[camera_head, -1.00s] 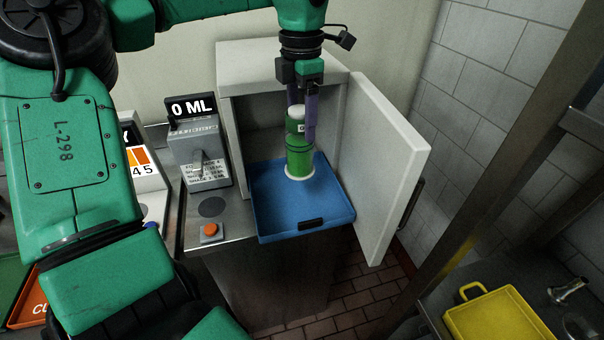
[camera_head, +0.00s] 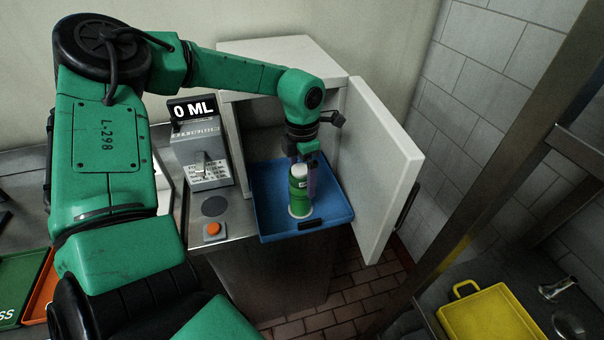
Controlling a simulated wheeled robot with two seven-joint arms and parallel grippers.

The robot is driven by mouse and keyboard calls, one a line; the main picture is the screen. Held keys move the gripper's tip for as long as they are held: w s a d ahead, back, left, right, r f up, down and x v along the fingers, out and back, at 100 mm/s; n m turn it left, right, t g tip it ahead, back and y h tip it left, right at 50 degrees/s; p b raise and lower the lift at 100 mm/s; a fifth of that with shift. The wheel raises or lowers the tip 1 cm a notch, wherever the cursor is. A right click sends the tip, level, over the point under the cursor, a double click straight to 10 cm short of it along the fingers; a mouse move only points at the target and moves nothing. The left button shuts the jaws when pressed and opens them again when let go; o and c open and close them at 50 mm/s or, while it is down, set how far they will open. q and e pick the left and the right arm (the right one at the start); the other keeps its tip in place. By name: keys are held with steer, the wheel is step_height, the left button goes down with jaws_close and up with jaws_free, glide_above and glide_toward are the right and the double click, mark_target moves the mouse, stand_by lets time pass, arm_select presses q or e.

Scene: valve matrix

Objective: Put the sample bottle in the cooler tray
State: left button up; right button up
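The sample bottle (camera_head: 299,195) is green with a white cap and a pale base. It stands upright on the blue cooler tray (camera_head: 272,222), towards the front right of it. The tray is pulled out of the open white cooler cabinet (camera_head: 309,61). One finger shows at the bottle's right; the other is mostly hidden behind the cap. Whether the fingers touch the bottle cannot be seen clearly. My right gripper is not in view.
The cabinet door (camera_head: 385,170) stands open at the right. A grey dispenser reading 0 ML (camera_head: 200,150) and an orange button (camera_head: 212,229) are left of the tray. A yellow tray (camera_head: 492,315) is at the lower right. The tray's left part is free.

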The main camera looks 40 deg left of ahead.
arm_select(q)
steer(key=shift+r, duration=0.55)
step_height(320, 180, up, 10)
steer(key=b, duration=0.2)
steer(key=shift+b, duration=0.35)
steer(key=shift+r, duration=0.55)
